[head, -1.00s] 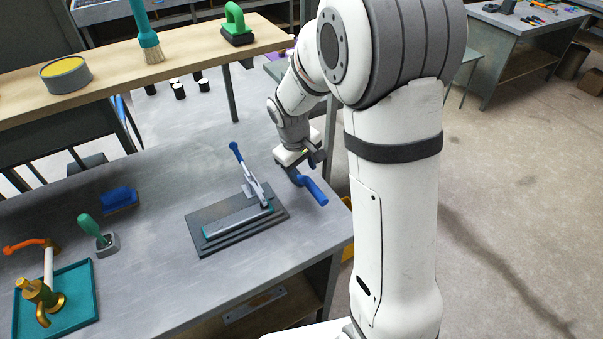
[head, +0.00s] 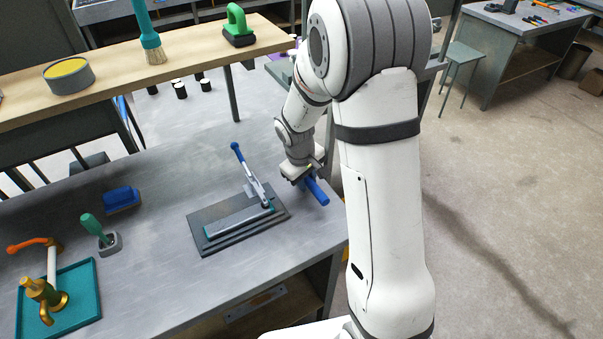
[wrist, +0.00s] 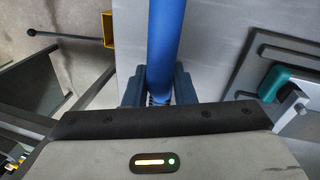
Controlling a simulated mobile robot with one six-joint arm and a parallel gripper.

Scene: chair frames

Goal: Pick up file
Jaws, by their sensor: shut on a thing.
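The file shows as a blue, rounded handle-like bar (head: 317,192) at the right end of the grey workbench, near its edge. In the wrist view the blue bar (wrist: 167,40) runs from the top of the picture down between the two dark fingers. My gripper (head: 303,178) is low over the bench, shut on the bar, and it also shows in the wrist view (wrist: 158,88). The gripper hides the bar's far end. I cannot tell whether the bar still touches the bench.
A lever device on a dark base plate (head: 215,248) stands just left of the gripper. A blue brush (head: 121,200), a green-handled tool (head: 98,232) and a teal tray (head: 85,310) are further left. A wooden shelf (head: 190,45) runs behind.

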